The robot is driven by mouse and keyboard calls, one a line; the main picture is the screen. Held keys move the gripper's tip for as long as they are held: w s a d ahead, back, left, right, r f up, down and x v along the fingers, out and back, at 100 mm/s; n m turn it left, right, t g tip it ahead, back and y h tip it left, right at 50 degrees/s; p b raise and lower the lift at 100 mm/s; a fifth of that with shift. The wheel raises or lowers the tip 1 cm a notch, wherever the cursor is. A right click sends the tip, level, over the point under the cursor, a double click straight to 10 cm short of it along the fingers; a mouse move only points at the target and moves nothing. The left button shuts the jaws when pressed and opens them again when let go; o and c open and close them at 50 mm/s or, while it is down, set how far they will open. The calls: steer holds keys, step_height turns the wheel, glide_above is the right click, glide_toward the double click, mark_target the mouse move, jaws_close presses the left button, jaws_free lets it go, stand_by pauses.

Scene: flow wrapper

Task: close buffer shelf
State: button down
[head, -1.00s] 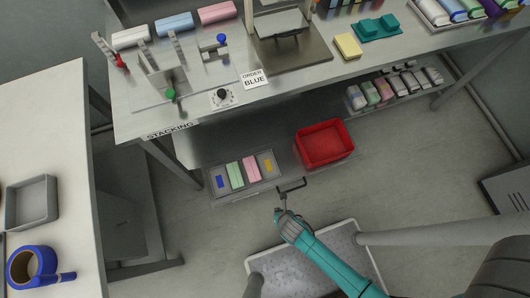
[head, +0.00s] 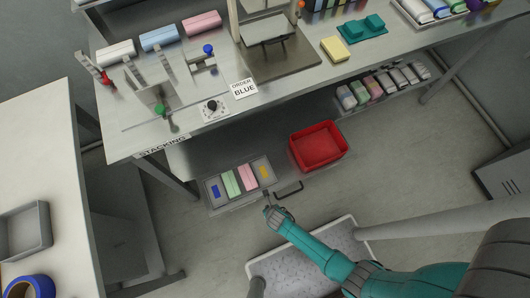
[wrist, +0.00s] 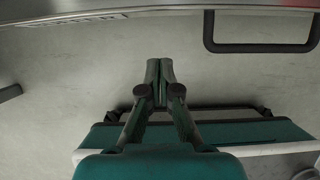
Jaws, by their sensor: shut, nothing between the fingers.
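The buffer shelf (head: 288,178) is a low grey shelf under the workbench, pulled out past the bench's front edge. It bears a grey tray (head: 212,187) at left and a red bin (head: 318,148) at right. Its dark bar handle (head: 289,192) sticks out at the front, right of the tray; in the wrist view the handle (wrist: 262,48) is at upper right. My gripper (head: 266,196) is low in front of the shelf, just left of the handle. In the wrist view my gripper (wrist: 160,64) is shut and empty, apart from the shelf's front edge (wrist: 160,8).
The bench (head: 200,140) overhangs the shelf, with a stacking fixture and wraps on top. Small packs in a bin (head: 380,88) sit under it at right. A white side table (head: 40,150) stands at left.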

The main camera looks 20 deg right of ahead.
steer(key=shift+w+f, duration=0.25)
steer(key=shift+w, duration=0.85)
steer(key=shift+w+f, duration=0.2)
steer(key=shift+w, duration=0.85)
steer(key=shift+w, duration=0.1)
